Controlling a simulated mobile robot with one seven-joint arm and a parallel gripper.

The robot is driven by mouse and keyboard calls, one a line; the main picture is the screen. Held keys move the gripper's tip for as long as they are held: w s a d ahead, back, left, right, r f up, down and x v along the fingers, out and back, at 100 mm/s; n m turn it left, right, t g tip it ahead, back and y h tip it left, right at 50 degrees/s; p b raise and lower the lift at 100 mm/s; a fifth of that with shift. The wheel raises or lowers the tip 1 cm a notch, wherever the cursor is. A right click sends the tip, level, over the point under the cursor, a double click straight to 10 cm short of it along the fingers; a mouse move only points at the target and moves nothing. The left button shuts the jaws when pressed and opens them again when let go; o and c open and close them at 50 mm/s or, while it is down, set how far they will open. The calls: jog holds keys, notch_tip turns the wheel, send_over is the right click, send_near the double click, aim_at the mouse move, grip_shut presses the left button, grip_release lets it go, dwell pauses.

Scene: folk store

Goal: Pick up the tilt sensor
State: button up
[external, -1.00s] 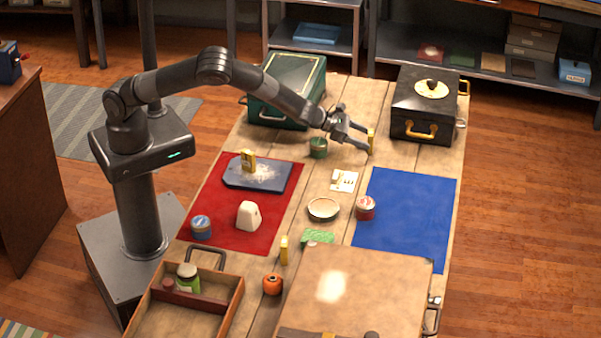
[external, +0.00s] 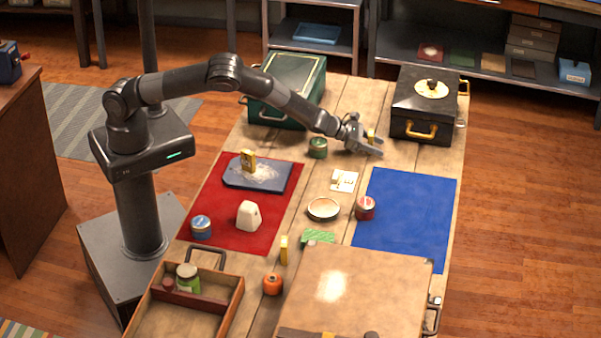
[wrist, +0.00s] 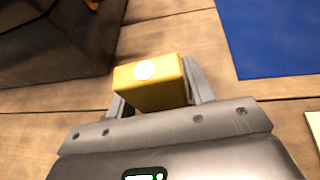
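A small yellow block with a pale round spot on top, which seems to be the tilt sensor (external: 371,136), stands on the wooden table left of the black box. My gripper (external: 377,147) is low over the table around it. In the wrist view the yellow block (wrist: 150,85) stands between the two fingers of my gripper (wrist: 158,88). The fingers look open, with the right one very close to the block's side. The left finger is partly hidden by the block, so contact there cannot be seen.
The black box (external: 424,108) is just right of my gripper. A green tin (external: 318,148) stands to the left, before the green chest (external: 287,90). Other yellow blocks stand on the dark tray (external: 270,184) and near the orange object (external: 272,285).

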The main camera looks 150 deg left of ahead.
jog(key=c, duration=0.6)
jog(key=shift+c, duration=0.2)
jog(key=shift+r, duration=0.15)
